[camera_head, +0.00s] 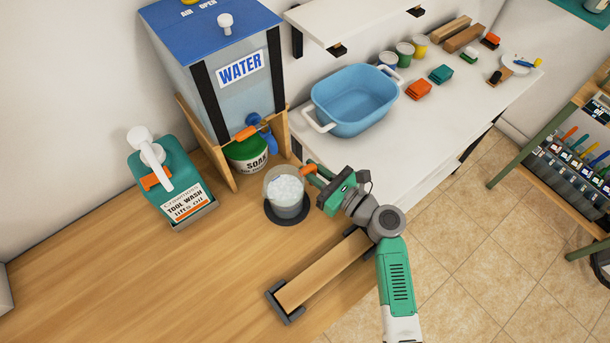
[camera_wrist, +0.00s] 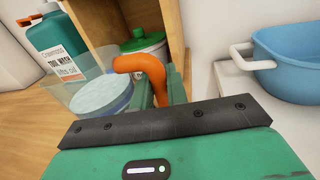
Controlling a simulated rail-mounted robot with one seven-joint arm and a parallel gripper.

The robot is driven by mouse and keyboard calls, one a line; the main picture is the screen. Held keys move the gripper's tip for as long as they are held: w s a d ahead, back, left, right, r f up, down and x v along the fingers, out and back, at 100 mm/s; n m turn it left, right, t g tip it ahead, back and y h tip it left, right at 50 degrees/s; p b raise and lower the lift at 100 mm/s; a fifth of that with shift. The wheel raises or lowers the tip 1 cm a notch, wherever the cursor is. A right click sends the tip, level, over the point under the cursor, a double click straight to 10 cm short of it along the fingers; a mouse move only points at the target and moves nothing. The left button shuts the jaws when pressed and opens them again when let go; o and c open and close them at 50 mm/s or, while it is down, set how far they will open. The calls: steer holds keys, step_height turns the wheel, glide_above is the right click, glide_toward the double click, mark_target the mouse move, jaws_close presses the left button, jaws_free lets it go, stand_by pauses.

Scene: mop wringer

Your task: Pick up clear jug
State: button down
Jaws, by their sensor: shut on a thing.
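The clear jug (camera_head: 287,193) stands upright on a dark round mat (camera_head: 286,217) on the wooden bench, with whitish contents inside. Its orange handle (camera_wrist: 150,72) points toward my gripper. My gripper (camera_head: 318,177) reaches in from the right and is shut on the handle. In the wrist view the jug (camera_wrist: 98,97) is at the left, with the handle running down between the green fingers. The lower part of the jug is hidden there by the gripper body. I cannot tell any gap between jug and mat.
The water tank (camera_head: 215,90) on its wooden stand and the green soap tub (camera_head: 247,153) are behind the jug. A teal tool wash bottle (camera_head: 165,180) stands left. A blue basin (camera_head: 355,100) sits on the white counter. A wooden bar (camera_head: 322,272) lies in front. The bench's left front is clear.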

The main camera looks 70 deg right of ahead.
mark_target(316, 166)
steer(key=shift+r+p, duration=0.55)
steer(key=shift+r, duration=1.15)
steer(key=s+a, duration=0.2)
steer(key=a, duration=0.5)
steer(key=s+a+r, duration=0.1)
steer(key=a, duration=0.7)
steer(key=shift+s+a+r+p, duration=0.25)
steer(key=shift+s+r+p, duration=0.05)
steer(key=shift+s+p, duration=0.1)
